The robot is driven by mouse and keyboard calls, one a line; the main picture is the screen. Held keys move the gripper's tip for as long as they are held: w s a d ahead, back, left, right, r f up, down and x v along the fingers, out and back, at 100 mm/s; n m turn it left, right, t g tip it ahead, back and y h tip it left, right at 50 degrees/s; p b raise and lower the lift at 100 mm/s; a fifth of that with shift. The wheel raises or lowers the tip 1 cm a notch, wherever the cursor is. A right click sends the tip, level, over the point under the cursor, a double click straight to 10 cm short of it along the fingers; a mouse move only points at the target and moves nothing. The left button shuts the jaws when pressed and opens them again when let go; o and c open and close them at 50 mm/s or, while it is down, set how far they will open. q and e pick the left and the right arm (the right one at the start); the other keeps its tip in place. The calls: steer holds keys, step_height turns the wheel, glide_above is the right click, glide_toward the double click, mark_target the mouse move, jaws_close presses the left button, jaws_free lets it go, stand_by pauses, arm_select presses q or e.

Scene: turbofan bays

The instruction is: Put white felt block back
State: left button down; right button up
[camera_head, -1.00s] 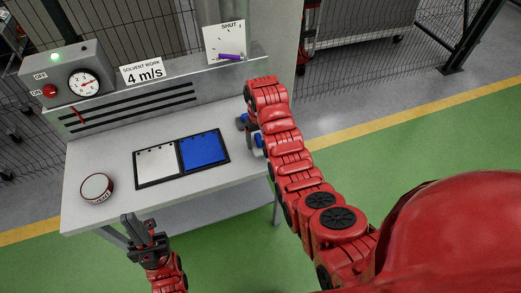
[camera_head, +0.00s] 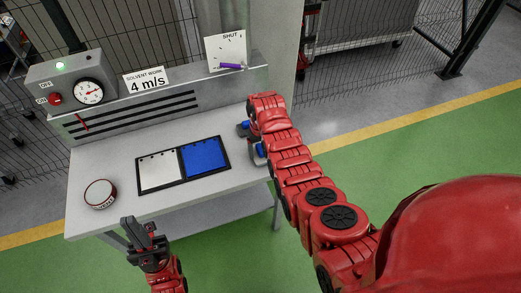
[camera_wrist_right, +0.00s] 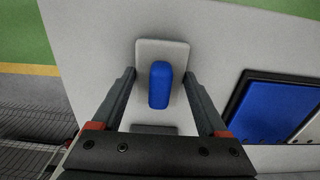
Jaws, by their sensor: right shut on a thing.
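A pale grey-white block with a blue rounded grip (camera_wrist_right: 160,85) shows in the right wrist view. My right gripper (camera_wrist_right: 160,100) is shut on this block, one finger on each side. In the head view my right gripper (camera_head: 250,140) is at the right end of the bench, mostly hidden by my red arm, with bits of blue beside it. I cannot tell whether the block touches the bench top. A dark-framed tray (camera_head: 180,180) lies mid-bench, with a white panel (camera_head: 160,171) left and a blue panel (camera_head: 205,156) right. My left gripper (camera_head: 145,231) is open and empty at the front edge.
A round white tin with a dark red side (camera_head: 100,193) stands on the bench's left. Behind are a dial gauge (camera_head: 89,92), a "4 m/s" sign (camera_head: 145,80) and a "SHUT" plate (camera_head: 227,50) with a purple marker (camera_head: 232,67). The bench top (camera_head: 115,160) around the tray is clear.

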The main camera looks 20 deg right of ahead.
steer(key=o, duration=1.2)
steer(key=shift+f, duration=0.1)
